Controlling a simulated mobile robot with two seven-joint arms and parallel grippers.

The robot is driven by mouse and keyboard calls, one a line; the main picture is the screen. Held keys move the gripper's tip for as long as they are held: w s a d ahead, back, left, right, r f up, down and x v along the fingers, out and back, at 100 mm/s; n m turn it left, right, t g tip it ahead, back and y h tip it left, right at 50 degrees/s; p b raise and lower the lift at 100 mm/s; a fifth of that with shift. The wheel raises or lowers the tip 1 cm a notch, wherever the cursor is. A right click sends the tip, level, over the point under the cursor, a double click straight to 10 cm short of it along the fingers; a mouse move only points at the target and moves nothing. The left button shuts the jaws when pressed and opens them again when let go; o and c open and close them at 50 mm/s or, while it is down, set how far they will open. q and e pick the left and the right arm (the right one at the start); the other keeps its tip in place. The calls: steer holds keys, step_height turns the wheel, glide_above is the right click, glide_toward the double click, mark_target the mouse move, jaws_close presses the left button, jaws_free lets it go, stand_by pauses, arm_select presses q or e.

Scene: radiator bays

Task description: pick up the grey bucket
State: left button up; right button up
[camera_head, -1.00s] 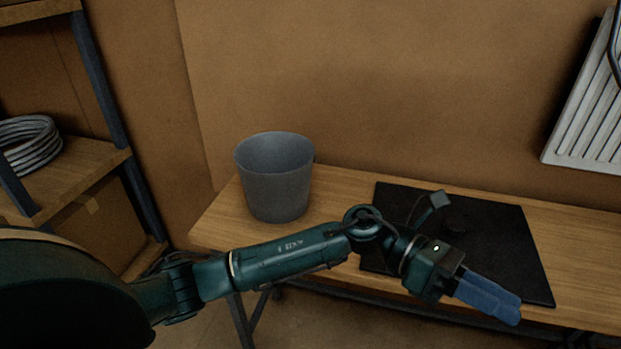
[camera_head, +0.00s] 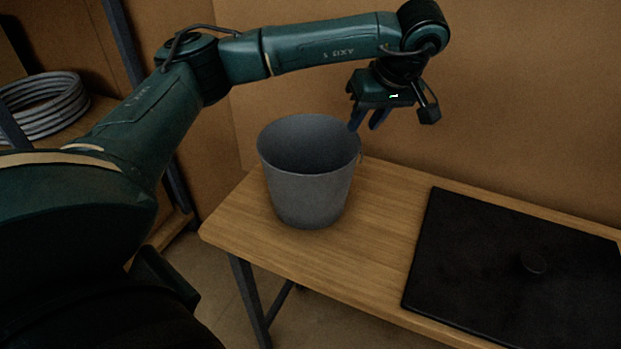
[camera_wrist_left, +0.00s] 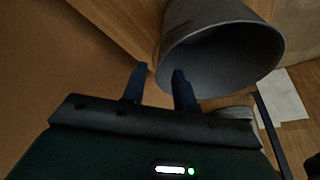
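The grey bucket (camera_head: 308,195) stands upright on the left end of the wooden table, its open mouth facing up. It also shows in the left wrist view (camera_wrist_left: 205,20), just beyond the fingers, with its rim toward them. My left gripper (camera_head: 366,122) hangs fingers down by the bucket's right rear rim. My right gripper is not in view.
The wooden table (camera_head: 385,215) has a black mat (camera_head: 470,265) with a small dark knob-like thing (camera_head: 533,263) on it, right of the bucket. A brown wall (camera_head: 530,100) stands close behind. A shelf with a coiled grey hose (camera_head: 45,108) is at the left.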

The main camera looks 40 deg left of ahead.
arm_select(q)
steer(key=x, duration=0.9)
steer(key=shift+s+p, duration=0.15)
steer(key=shift+p, duration=0.15)
steer(key=shift+c, duration=0.2)
jaws_close()
steer(key=shift+r, duration=0.1)
stand_by(0.7)
